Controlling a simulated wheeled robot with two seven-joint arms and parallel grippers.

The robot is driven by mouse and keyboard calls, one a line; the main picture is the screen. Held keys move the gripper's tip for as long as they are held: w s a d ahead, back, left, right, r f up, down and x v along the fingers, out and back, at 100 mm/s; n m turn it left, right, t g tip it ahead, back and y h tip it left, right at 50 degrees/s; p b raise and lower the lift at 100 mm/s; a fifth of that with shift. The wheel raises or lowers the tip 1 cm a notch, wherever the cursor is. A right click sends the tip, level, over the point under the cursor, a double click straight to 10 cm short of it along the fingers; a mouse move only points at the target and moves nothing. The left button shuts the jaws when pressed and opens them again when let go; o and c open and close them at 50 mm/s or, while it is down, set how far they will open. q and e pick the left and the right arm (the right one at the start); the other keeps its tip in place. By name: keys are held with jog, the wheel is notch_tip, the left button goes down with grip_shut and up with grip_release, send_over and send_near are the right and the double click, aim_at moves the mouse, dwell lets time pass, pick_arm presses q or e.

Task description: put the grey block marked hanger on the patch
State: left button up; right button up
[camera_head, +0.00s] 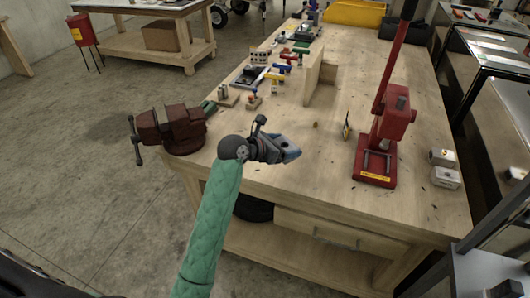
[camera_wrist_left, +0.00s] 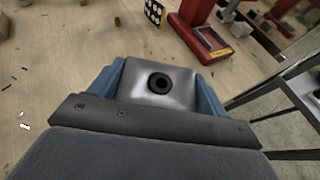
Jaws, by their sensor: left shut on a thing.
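My left gripper (camera_head: 287,151) is over the front part of the wooden bench, its arm in a green sleeve. In the left wrist view its blue fingers (camera_wrist_left: 160,88) are shut on a grey metal block (camera_wrist_left: 140,92) with a dark round hole in its face. No marking is readable on the held block, and the head view hides most of it. Two similar pale grey blocks, a rear one (camera_head: 441,157) and a front one (camera_head: 445,178), sit at the bench's right side. I cannot make out the patch. My right gripper is not in view.
A red press (camera_head: 378,165) stands right of the gripper, with a small upright panel (camera_head: 347,126) beside it. A red-brown vise (camera_head: 170,130) is at the left edge. A wooden upright (camera_head: 319,75) and several small tools stand farther back. The bench front is mostly clear.

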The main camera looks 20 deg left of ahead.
pick_arm(q)
jog(key=shift+w+d+r+m+g+h+p, duration=0.5)
jog(key=shift+w+d+r+m+g+h, duration=0.4)
jog(key=shift+w+d, duration=1.15)
jog(key=w+a+f+p, duration=0.1)
jog(key=w+a+f, duration=0.1)
jog(key=a, duration=0.1)
jog(key=w+a+f+p, duration=0.1)
jog(key=w+a+f, duration=0.1)
jog(key=a+f, duration=0.1)
jog(key=w+a+f+p, duration=0.1)
jog(key=a+f, duration=0.2)
jog(key=a, duration=0.2)
jog(key=shift+w+a+f, duration=0.1)
jog(key=shift+w+f, duration=0.05)
jog(key=shift+w, duration=0.25)
jog(key=shift+a+f+p, duration=0.1)
jog(key=shift+f+p, duration=0.05)
jog(key=shift+p, duration=0.15)
notch_tip(320, 180, down, 3)
jog(key=shift+r+p, duration=0.1)
jog(key=shift+p, duration=0.55)
jog(key=shift+f, duration=0.5)
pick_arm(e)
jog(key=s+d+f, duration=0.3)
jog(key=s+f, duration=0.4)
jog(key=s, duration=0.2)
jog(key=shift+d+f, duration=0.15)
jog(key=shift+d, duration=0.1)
